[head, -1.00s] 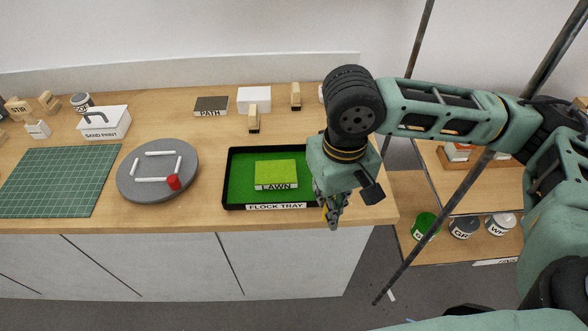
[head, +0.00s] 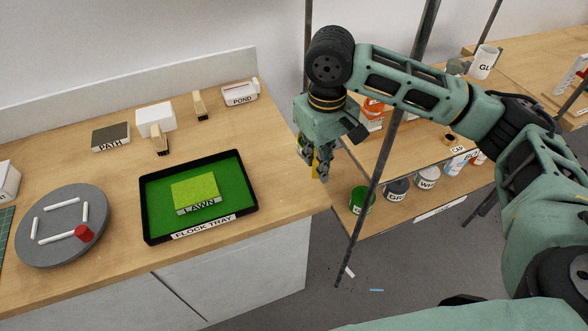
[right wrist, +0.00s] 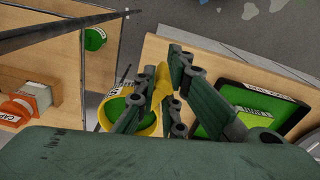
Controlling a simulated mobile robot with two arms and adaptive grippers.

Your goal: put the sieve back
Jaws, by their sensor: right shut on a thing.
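My right gripper (head: 323,172) hangs off the right end of the workbench, beside the shelf unit. It is shut on the sieve. In the right wrist view the gripper (right wrist: 160,78) pinches the sieve's yellow handle, and the sieve (right wrist: 150,126) is a yellow round body with green inside, partly hidden by the fingers. In the head view only a bit of yellow (head: 299,145) shows behind the gripper. My left gripper is not in view.
The flock tray (head: 255,213) with the lawn piece (head: 195,188) is on the workbench. The shelf unit (head: 400,145) holds green (head: 361,200), grey (head: 396,189) and white (head: 427,178) pots low down. A thin dark pole (head: 376,170) stands just right of my gripper.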

